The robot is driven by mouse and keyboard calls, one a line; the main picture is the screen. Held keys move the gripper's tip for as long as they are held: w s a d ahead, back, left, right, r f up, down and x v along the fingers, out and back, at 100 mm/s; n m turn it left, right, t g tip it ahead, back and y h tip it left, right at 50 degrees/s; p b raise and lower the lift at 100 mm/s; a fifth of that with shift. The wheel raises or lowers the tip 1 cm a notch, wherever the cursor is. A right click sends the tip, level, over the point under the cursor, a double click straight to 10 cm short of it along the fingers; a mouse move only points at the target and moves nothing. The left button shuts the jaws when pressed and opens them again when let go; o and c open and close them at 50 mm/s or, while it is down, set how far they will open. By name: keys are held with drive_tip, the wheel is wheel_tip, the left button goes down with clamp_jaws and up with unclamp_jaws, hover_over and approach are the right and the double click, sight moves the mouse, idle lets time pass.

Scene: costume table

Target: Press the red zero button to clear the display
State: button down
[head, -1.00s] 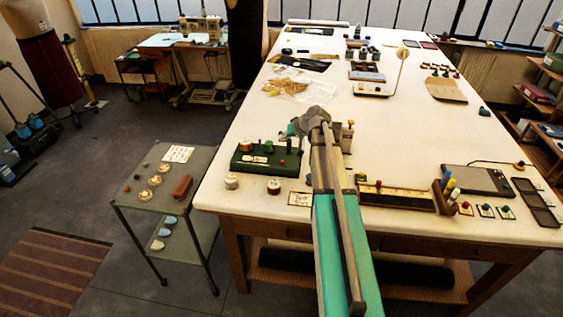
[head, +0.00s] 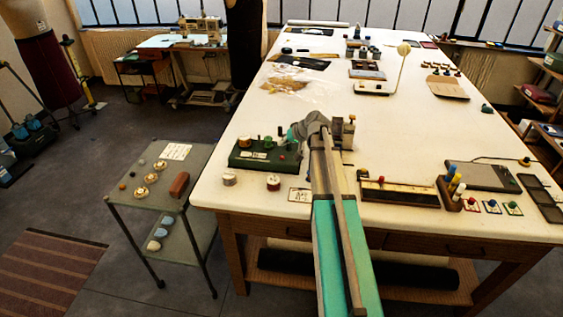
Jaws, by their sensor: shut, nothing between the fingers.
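A dark green box device (head: 240,160) stands near the left front edge of the white table. My gripper (head: 283,141) is shut and empty, at the box's back right part. It is too small to tell whether it touches anything. My forearm hides the table to the right of the box. Digits on a display cannot be read.
Two spools (head: 273,183) and a small card (head: 300,195) lie in front of the box. A long ruler-like box (head: 400,192), a pen holder (head: 449,190) and a flat grey device (head: 480,176) stand to the right. A grey cart (head: 195,160) stands left of the table.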

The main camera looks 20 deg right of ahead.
sight(283, 157)
drive_tip(key=shift+f+b, duration=1.6)
drive_tip(key=shift+f, duration=0.3)
drive_tip(key=shift+f, duration=0.1)
drive_tip(key=shift+f+b, duration=0.3)
drive_tip(key=shift+b, duration=0.1)
drive_tip(key=shift+f+b, duration=0.5)
idle(1.1)
drive_tip(key=shift+r, duration=0.2)
drive_tip(key=shift+r+p, duration=0.75)
drive_tip(key=shift+p, duration=0.2)
drive_tip(key=shift+r+p, duration=2.5)
drive_tip(key=shift+a, duration=0.15)
